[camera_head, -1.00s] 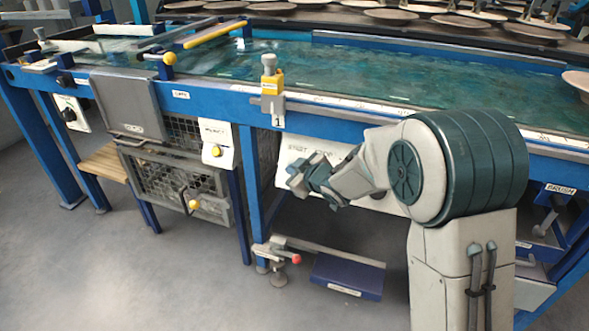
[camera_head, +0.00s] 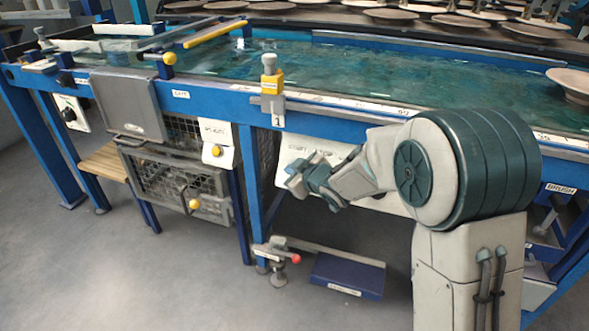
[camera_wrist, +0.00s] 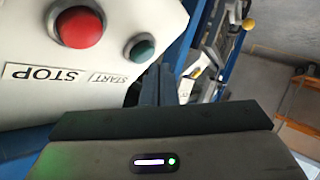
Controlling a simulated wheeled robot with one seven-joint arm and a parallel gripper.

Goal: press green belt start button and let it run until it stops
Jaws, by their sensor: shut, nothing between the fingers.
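The green START button (camera_wrist: 139,47) sits on a white control panel (camera_wrist: 40,108) in the wrist view, beside the larger red STOP button (camera_wrist: 80,26). My gripper (camera_wrist: 163,72) is shut and empty. Its fingertips are close to the green button's lower right in that view; I cannot tell whether they touch the panel. In the head view my gripper (camera_head: 297,178) is in front of the panel (camera_head: 290,149), and the green button is hidden there. The blue-green wet belt (camera_head: 370,75) runs along the top of the machine. A pale plate (camera_head: 570,82) lies on it at the right edge.
A small panel with a yellow button (camera_head: 216,151) hangs to the left. A blue pedal (camera_head: 345,276) and a red-tipped clamp (camera_head: 295,258) are below. Several plates (camera_head: 390,15) lie behind.

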